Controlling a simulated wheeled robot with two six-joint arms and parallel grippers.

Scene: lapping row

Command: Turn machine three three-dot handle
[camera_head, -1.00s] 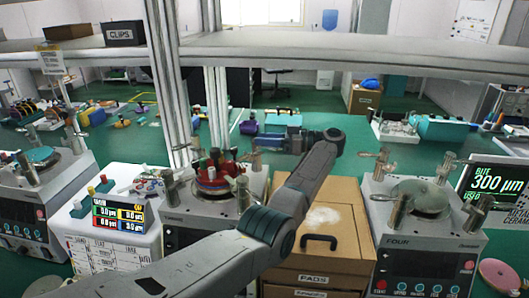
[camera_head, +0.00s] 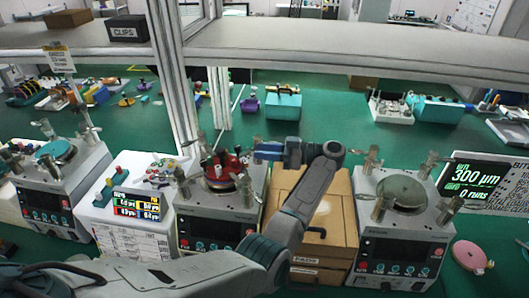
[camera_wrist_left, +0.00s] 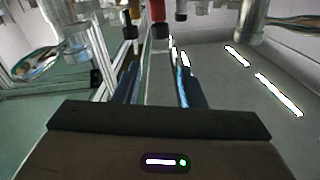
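Machine three (camera_head: 212,222) is the grey lapping machine left of the wooden cabinet. A red fixture (camera_head: 222,168) with upright posts and knobs stands on its top. My left gripper (camera_head: 254,154) is just right of this fixture at about its height. In the left wrist view the two fingers (camera_wrist_left: 158,66) are apart with nothing between them. A red handle with a black end (camera_wrist_left: 159,22) hangs in the picture beyond the fingertips, and a dark one (camera_wrist_left: 130,28) is left of it. I cannot make out dots on any handle. My right gripper is not in view.
Machine four (camera_head: 400,228) stands right of the wooden cabinet (camera_head: 338,222), with a 300 µm display (camera_head: 474,180) beside it. A white box with a coloured screen (camera_head: 128,208) and another machine (camera_head: 62,190) stand to the left. A shelf post (camera_head: 172,85) rises behind machine three.

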